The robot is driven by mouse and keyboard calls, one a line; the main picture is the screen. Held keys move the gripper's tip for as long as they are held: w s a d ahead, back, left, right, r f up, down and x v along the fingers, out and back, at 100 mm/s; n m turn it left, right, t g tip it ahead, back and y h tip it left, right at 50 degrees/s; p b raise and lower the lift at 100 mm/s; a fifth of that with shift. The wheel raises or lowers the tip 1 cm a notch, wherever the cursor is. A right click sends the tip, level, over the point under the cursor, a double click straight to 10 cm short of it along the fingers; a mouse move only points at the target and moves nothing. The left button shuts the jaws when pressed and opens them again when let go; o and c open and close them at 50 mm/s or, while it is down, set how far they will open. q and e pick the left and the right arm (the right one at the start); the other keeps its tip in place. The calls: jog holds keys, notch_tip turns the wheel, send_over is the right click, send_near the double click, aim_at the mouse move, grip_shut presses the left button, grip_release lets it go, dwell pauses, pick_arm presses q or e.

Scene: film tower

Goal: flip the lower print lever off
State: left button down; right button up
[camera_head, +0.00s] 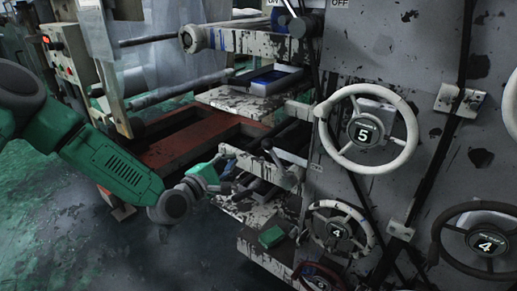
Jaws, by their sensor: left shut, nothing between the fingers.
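My left gripper (224,171) is at the end of the green arm coming in from the left. It is shut and empty, left of the lever and slightly below its knob, with a visible gap between them. The fingertips are small and dark against the machine. My right gripper is not in view.
An upper lever (291,10) stands near the ON and OFF labels. A white handwheel marked 5 (368,134) and a smaller handwheel marked 4 (341,232) are right of the lower lever. White rails and a red beam (180,150) lie behind my arm. Open floor (60,220) is at lower left.

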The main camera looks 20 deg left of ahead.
aim_at(278, 163)
pick_arm(q)
jog(key=b+x, duration=0.3)
jog(key=x, duration=0.7)
jog(key=shift+s+d+r, duration=0.3)
jog(key=shift+s+d, duration=0.3)
jog(key=shift+d, duration=0.15)
jog(key=shift+s+d+r, duration=0.3)
jog(key=shift+s+d, duration=0.25)
jog(key=shift+d, duration=0.15)
jog(key=shift+r, duration=0.15)
jog(key=shift+s+d+r+m+p, duration=0.1)
jog(key=shift+d+r+m+p, duration=0.1)
jog(key=shift+m+p, duration=0.15)
